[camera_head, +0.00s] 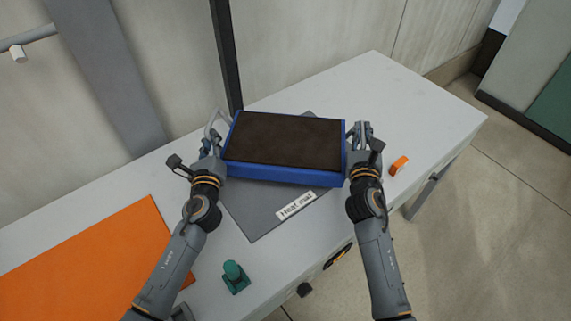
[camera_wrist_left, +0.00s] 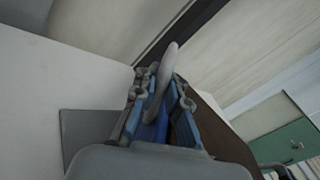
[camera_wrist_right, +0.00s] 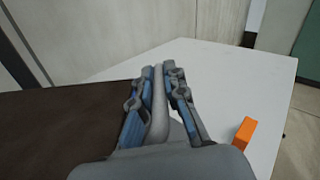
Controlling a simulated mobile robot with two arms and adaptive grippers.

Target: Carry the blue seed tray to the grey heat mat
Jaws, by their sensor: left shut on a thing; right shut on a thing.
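The blue seed tray (camera_head: 284,176), filled with dark brown soil, is over the back part of the grey heat mat (camera_head: 254,214), which carries a "Heat mat" label. I cannot tell whether the tray touches the mat. My left gripper (camera_head: 212,139) is shut on the grey handle at the tray's left end; the handle also shows between the fingers in the left wrist view (camera_wrist_left: 166,72). My right gripper (camera_head: 361,132) is shut on the handle at the right end, seen in the right wrist view (camera_wrist_right: 160,95). The tray hides much of the mat.
An orange mat (camera_head: 85,262) lies on the white table (camera_head: 425,112) at the left. A green object (camera_head: 235,276) stands near the front edge. A small orange block (camera_head: 399,165) lies right of my right gripper. A dark post (camera_head: 226,55) rises behind the tray. The table's right end is clear.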

